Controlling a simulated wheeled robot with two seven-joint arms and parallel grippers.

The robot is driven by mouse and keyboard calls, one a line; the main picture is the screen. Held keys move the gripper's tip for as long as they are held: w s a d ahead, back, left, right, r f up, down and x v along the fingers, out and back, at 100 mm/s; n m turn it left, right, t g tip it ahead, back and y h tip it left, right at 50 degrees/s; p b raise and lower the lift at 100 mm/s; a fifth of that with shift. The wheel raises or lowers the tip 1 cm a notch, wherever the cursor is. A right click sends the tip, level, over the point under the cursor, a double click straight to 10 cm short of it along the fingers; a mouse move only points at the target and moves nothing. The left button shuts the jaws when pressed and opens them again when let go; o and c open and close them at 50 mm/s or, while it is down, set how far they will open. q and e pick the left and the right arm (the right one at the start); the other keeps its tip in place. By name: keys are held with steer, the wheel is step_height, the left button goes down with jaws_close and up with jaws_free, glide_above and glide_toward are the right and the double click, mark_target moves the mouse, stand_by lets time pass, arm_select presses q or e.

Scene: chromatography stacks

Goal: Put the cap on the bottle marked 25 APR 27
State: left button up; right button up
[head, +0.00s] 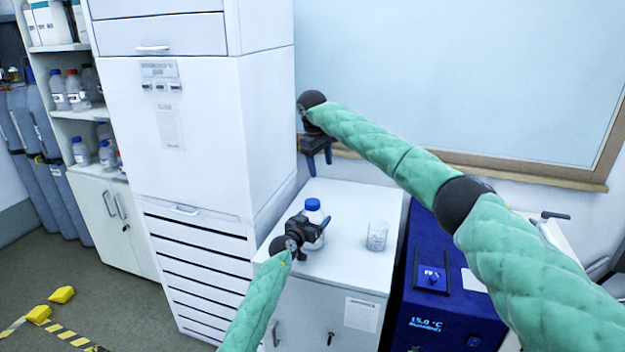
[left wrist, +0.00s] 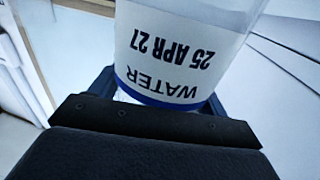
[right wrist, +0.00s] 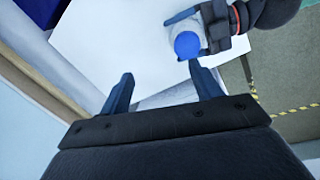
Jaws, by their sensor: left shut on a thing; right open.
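A clear bottle (head: 313,240) stands on the white cabinet top (head: 350,205). Its label in the left wrist view (left wrist: 168,58) reads WATER 25 APR 27, upside down in the picture. My left gripper (head: 318,228) is shut around the bottle's body. A blue cap (head: 312,204) sits on top of the bottle; it also shows from above in the right wrist view (right wrist: 187,44). I cannot tell how firmly it is seated. My right gripper (head: 318,160) is open and empty, above and behind the bottle; its two fingers show apart in its own view (right wrist: 160,80).
A glass beaker (head: 377,236) stands right of the bottle on the same top. A tall white cabinet (head: 190,130) rises to the left. A dark blue instrument (head: 450,280) stands to the right. Shelves with bottles (head: 75,90) are at the far left.

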steer(key=f+n, duration=0.1)
steer(key=n, duration=0.4)
steer(key=f+n, duration=0.1)
steer(key=n, duration=0.4)
steer(key=s+f+n, duration=0.1)
steer(key=n, duration=0.4)
steer(key=shift+a+f+n+g, duration=0.15)
steer(key=shift+f+n+g, duration=0.05)
steer(key=shift+n+g, duration=0.2)
steer(key=n, duration=0.4)
steer(key=shift+s+a+f, duration=0.1)
steer(key=shift+a+f, duration=0.1)
steer(key=shift+f, duration=0.2)
steer(key=n, duration=0.5)
steer(key=shift+s+a+f+n+y, duration=0.15)
steer(key=shift+a+f+n+y, duration=0.15)
steer(key=shift+a+y, duration=0.1)
steer(key=n, duration=0.5)
steer(key=shift+s+a+g, duration=0.1)
steer(key=shift+a+g, duration=0.2)
steer(key=n, duration=0.4)
steer(key=shift+a+n+y, duration=0.15)
steer(key=shift+n+y, duration=0.15)
steer(key=n, duration=0.5)
